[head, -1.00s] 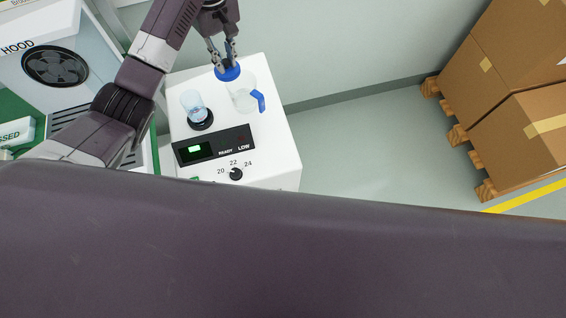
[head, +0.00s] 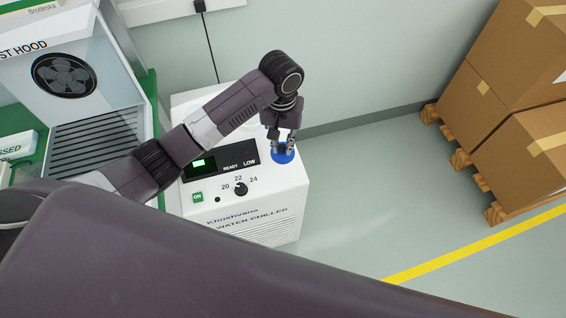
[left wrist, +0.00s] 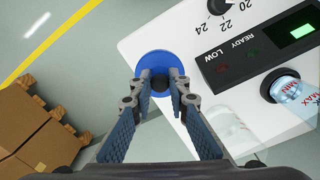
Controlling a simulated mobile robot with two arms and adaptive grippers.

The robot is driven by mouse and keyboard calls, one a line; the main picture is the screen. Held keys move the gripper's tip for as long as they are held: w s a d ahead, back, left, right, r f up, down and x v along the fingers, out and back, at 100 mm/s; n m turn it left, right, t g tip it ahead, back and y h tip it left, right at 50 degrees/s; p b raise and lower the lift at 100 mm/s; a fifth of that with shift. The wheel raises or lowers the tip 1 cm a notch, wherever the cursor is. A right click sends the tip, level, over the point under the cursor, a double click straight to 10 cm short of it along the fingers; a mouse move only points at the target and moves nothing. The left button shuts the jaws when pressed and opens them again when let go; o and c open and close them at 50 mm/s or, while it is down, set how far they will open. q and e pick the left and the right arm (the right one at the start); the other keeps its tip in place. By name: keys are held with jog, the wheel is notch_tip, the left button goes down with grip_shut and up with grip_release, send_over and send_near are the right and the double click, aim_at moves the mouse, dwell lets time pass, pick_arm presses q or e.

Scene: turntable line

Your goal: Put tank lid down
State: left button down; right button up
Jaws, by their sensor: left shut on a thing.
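The tank lid (head: 283,156) is a blue disc with a dark knob. My left gripper (head: 281,143) is shut on the knob, and the lid is at the right edge of the white water chiller's top (head: 292,180). In the left wrist view the lid (left wrist: 152,62) sits between the fingertips (left wrist: 160,80) and overlaps the chiller's corner. I cannot tell whether it touches the surface. A clear vessel (left wrist: 232,128) shows faintly beside the fingers there. My right gripper is not in view.
A clear container with a MAX mark (left wrist: 292,92) stands in a dark ring on the chiller. The chiller has a dark display panel (head: 232,157) and a knob (head: 241,188). Floor between is clear.

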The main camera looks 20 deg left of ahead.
pick_arm(q)
send_over(282, 169)
notch_tip(282, 169, down, 5)
jog(key=shift+d+f, duration=0.1)
jog(key=shift+f, duration=0.1)
notch_tip(282, 169, down, 4)
jog(key=shift+p, duration=0.3)
jog(key=shift+f, duration=0.1)
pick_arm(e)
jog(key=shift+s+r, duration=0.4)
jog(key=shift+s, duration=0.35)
pick_arm(q)
jog(key=shift+f, duration=0.1)
jog(key=c, duration=1.8)
grip_release()
jog(key=shift+c, duration=0.2)
notch_tip(282, 169, up, 12)
jog(key=shift+r+b, duration=0.15)
jog(key=shift+b, duration=0.35)
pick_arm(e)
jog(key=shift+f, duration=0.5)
